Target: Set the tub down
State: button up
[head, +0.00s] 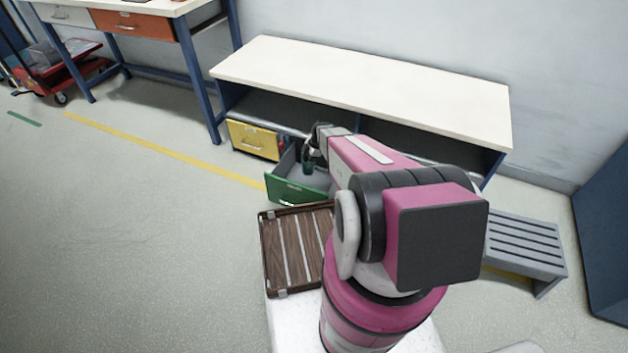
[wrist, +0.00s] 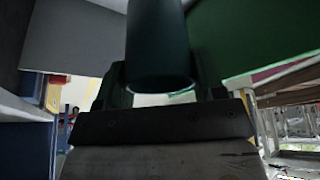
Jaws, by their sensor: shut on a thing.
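My gripper (head: 312,152) reaches down into or just over the open green drawer (head: 297,192) under the low bench. It is shut on a dark green tub (head: 307,165). In the wrist view the tub (wrist: 158,45) is a dark, rounded cylinder between the two fingers (wrist: 160,82). The green drawer front (wrist: 250,35) fills the upper right there. Whether the tub touches the drawer floor cannot be told. My arm hides part of the drawer's right side.
A yellow drawer (head: 253,141) stands left of the green one, slightly open. The cream bench top (head: 365,80) is bare. A brown slatted tray (head: 290,250) lies in front of the green drawer. A grey slatted step (head: 525,243) stands at right. The left floor is clear.

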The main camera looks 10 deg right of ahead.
notch_tip(320, 180, down, 2)
jog(key=shift+s+f, duration=0.1)
notch_tip(320, 180, down, 10)
jog(key=shift+r, duration=0.1)
dwell(0.4)
jog(key=o, duration=1)
